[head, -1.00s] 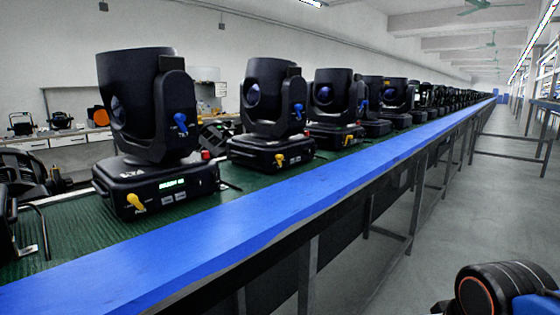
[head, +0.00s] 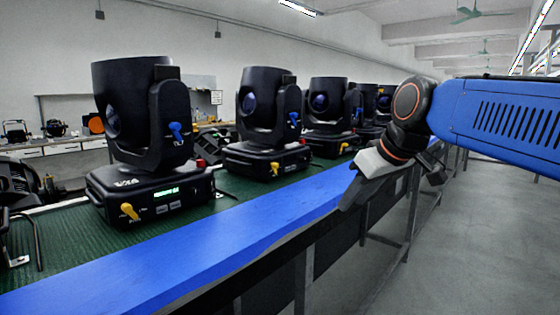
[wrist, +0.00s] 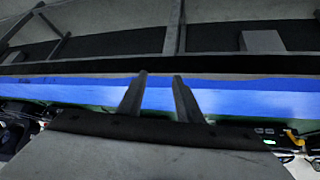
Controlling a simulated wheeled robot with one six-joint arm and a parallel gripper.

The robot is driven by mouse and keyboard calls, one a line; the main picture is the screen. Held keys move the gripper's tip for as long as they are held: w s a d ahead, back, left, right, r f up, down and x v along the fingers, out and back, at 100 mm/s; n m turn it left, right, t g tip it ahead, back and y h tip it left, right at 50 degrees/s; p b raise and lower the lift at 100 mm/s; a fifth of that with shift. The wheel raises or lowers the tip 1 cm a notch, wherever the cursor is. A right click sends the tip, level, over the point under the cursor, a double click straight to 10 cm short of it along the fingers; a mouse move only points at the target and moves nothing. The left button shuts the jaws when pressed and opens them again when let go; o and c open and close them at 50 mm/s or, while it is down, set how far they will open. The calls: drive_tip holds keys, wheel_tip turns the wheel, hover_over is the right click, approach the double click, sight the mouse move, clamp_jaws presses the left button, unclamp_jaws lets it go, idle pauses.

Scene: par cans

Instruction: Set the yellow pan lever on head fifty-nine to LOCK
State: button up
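The nearest moving head (head: 140,115) stands upright on the green bench, with a yellow lever (head: 129,211) at the left of its base front, pointing down and right. Its green display (head: 166,192) is lit but too small to read. The second head (head: 262,115) has a yellow lever (head: 275,169), and the third head (head: 328,105) has a yellow lever (head: 344,147). I cannot tell which is fifty-nine. My gripper (wrist: 159,80) is open and empty, over the bench's front edge, apart from the heads. A yellow lever (wrist: 293,137) shows at the wrist view's right.
A blue strip (head: 200,255) runs along the bench's front edge. The green bench top (head: 60,255) is partly bare before the nearest head. More heads recede behind my arm. The grey floor (head: 490,250) at right is clear. Blue levers (head: 176,130) sit on the yokes.

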drive_tip(key=w+a+r+n+t+y, duration=0.1)
drive_tip(key=w+a+r+n, duration=0.1)
drive_tip(key=w+a+r, duration=0.35)
drive_tip(key=w+a+r+n+y, duration=0.2)
drive_tip(key=w+a+r, duration=0.1)
drive_tip(key=w+r, duration=0.55)
drive_tip(key=x, duration=1.5)
drive_tip(key=shift+a+f, duration=0.3)
drive_tip(key=shift+f, duration=0.05)
drive_tip(key=shift+c, duration=0.6)
clamp_jaws()
